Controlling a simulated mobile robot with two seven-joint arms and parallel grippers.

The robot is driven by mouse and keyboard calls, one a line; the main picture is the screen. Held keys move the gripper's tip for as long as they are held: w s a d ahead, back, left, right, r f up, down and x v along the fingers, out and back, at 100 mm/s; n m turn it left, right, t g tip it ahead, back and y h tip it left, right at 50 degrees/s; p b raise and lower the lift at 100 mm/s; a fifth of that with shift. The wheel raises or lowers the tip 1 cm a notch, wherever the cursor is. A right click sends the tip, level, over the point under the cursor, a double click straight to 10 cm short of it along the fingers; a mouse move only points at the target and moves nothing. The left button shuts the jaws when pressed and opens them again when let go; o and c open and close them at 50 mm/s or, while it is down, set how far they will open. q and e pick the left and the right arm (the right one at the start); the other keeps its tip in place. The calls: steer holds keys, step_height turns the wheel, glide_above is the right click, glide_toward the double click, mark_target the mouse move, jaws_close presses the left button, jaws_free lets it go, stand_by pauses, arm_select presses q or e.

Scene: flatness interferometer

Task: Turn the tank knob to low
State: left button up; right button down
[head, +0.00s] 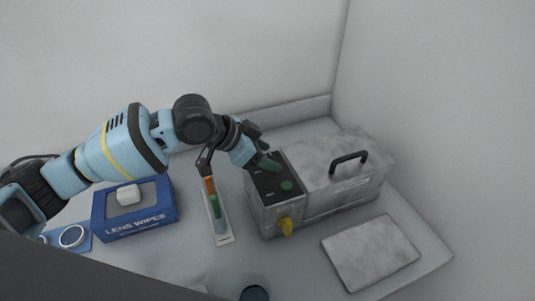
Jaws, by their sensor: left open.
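The grey metal tank (325,176) stands right of centre, with a dark control panel (268,190) on the left part of its top. A round green part (287,185) shows on the panel. I cannot tell whether a finger touches the panel. The fingers cover part of the panel, and the labels are too small to read. My right gripper is not in view.
A blue lens wipes box (135,222) stands at the left. A thin tray with orange and green pieces (222,239) lies left of the tank. A flat grey plate (370,252) lies at the right front. A black handle (349,160) rises from the tank lid. Walls close the back and right.

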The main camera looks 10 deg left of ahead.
arm_select(q)
steer(key=shift+w+d+f, duration=0.2)
steer(key=shift+d+f, duration=0.05)
steer(key=shift+f, duration=0.05)
steer(key=shift+c, duration=0.5)
steer(key=c, duration=0.9)
steer(key=shift+s+n, duration=0.1)
steer(key=shift+n, duration=0.2)
steer(key=n+t+y, duration=0.2)
steer(key=n, duration=0.1)
steer(key=n+y, duration=0.1)
steer(key=shift+s+d+n+t, duration=0.15)
steer(key=shift+d+n+t, duration=0.15)
steer(key=shift+t, duration=0.1)
steer(key=shift+d+n+t+y, duration=0.1)
steer(key=shift+n+t+y, duration=0.5)
steer(key=shift+n+y, duration=1.4)
steer(key=shift+n+h, duration=0.3)
steer(key=shift+n, duration=0.1)
